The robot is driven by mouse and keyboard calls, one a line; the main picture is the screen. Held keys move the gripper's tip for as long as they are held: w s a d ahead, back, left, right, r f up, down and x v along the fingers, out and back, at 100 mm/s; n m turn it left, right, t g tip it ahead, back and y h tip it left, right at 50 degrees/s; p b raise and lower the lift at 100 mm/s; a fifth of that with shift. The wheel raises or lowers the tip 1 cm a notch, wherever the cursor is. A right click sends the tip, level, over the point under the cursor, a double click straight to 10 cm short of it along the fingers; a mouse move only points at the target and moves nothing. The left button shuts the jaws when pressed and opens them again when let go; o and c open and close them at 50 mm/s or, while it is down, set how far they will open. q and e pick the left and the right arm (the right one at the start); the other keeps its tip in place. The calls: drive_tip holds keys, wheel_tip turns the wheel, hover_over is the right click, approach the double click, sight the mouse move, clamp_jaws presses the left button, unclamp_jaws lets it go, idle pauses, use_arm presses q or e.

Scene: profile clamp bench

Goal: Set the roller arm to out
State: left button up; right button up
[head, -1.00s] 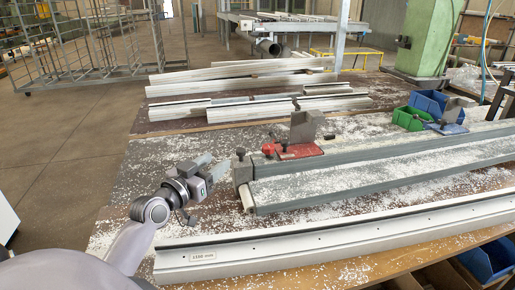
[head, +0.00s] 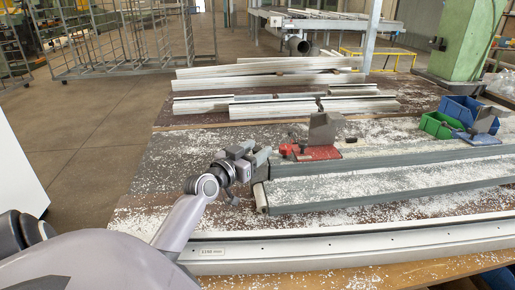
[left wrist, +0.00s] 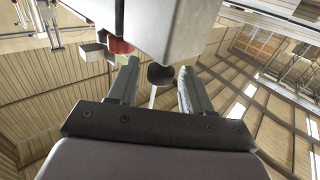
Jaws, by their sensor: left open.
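My left gripper (head: 260,156) is at the left end of the long grey clamp rail (head: 390,188), in front of its end block. In the left wrist view its two fingers (left wrist: 157,72) are apart, one on each side of a round dark knob (left wrist: 160,75) with a thin pale stem. The fingers are not visibly closed on it. A short pale roller (head: 261,198) shows at the rail's near left corner, below the gripper; I cannot tell how its arm is set. The gripper hides the knob in the head view. My right gripper is not in view.
A red clamp base with a grey upright plate (head: 322,130) stands behind the rail. Green (head: 440,125) and blue bins (head: 462,108) are at the right. A long white profile (head: 350,246) lies along the front edge, under my forearm. Metal chips cover the bench.

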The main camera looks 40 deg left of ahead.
use_arm(q)
drive_tip(key=shift+w, duration=0.5)
clamp_jaws()
drive_tip(key=shift+a, duration=0.1)
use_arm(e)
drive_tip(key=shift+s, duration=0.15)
